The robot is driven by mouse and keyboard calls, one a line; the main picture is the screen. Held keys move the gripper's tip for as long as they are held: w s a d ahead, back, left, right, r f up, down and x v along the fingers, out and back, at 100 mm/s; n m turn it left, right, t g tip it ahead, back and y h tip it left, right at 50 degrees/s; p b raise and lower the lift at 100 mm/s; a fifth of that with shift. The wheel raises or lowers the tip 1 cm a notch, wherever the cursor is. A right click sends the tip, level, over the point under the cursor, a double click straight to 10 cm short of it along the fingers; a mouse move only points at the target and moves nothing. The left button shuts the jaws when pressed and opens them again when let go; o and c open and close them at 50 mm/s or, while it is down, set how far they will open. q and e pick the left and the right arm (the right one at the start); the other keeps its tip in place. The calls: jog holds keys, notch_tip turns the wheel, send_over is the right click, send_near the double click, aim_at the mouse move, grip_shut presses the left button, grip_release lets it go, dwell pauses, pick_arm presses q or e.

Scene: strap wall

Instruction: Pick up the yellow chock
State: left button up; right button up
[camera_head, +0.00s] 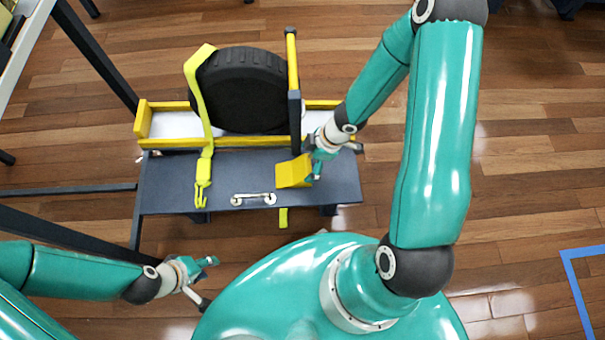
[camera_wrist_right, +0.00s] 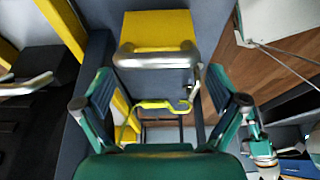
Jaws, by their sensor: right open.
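The yellow chock (camera_head: 293,172) sits on the dark grey bench near its front right part, below the tyre. In the right wrist view the chock (camera_wrist_right: 158,30) shows at the top, beyond the fingertips and roughly centred between them. My right gripper (camera_head: 318,166) is just to the right of the chock in the head view; I cannot tell whether it touches it. In the right wrist view my right gripper (camera_wrist_right: 160,90) is open, its two teal fingers apart. My left gripper (camera_head: 208,262) is at lower left, in front of the bench and away from the chock.
A black tyre (camera_head: 245,90) stands in a yellow-railed tray (camera_head: 175,142) with a yellow strap (camera_head: 203,110) over it. A metal handle (camera_head: 253,199) lies on the bench left of the chock. A yellow-and-dark post (camera_head: 292,75) rises close behind the chock.

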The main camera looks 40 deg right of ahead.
aim_at(304, 167)
jog(key=shift+b+x, duration=2.35)
jog(key=shift+x, duration=0.1)
jog(key=shift+w+f+b, duration=0.1)
jog(key=shift+f+b, duration=0.45)
jog(key=shift+b, duration=0.05)
jog(key=shift+r, duration=0.1)
jog(key=shift+a, duration=0.1)
jog(key=c, duration=1.2)
